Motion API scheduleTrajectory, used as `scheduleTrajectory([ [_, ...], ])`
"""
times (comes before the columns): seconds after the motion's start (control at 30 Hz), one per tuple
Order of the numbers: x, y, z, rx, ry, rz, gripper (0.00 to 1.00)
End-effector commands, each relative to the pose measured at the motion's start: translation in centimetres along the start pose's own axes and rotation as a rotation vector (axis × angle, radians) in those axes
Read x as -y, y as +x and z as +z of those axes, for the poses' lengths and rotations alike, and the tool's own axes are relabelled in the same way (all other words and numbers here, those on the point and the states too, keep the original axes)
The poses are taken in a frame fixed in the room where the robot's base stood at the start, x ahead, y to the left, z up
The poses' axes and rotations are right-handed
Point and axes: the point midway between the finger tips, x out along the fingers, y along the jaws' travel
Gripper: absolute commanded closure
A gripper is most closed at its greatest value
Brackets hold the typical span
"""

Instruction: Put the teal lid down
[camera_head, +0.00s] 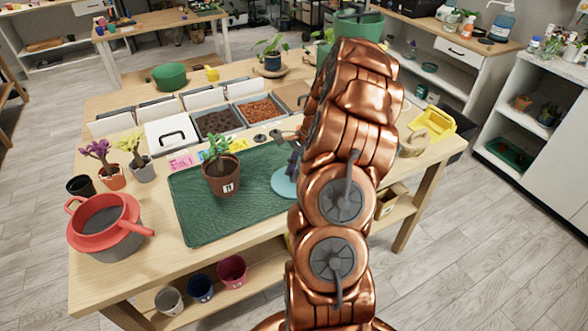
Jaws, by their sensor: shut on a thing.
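The teal lid (282,184) is a flat round disc at the right part of the dark green mat (215,231), right of the potted plant. Its right side is hidden behind my copper arm. My gripper (293,168) is over the lid, mostly hidden by the arm, and is shut on it. I cannot tell whether the lid touches the mat or hangs just above it.
A brown pot (222,182) with a seedling stands on the mat, close left of the lid. Behind are soil bins (218,122) and a white lid (172,134) with a black handle. A red sieve (103,222) is at left. The mat's front is clear.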

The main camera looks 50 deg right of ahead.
Motion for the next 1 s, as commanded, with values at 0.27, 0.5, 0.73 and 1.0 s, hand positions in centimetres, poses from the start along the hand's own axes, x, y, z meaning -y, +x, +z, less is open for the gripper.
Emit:
scheduleTrajectory([
  [0.27, 0.05, 0.10, -0.08, -0.001, 0.000, -0.002, 1.00],
  [0.5, 0.06, 0.22, -0.14, -0.001, 0.000, -0.002, 0.60],
  [0.73, 0.06, 0.21, -0.14, -0.001, 0.000, -0.002, 0.51],
  [1.0, 0.13, -0.34, -0.10, -0.002, 0.000, -0.004, 0.51],
])
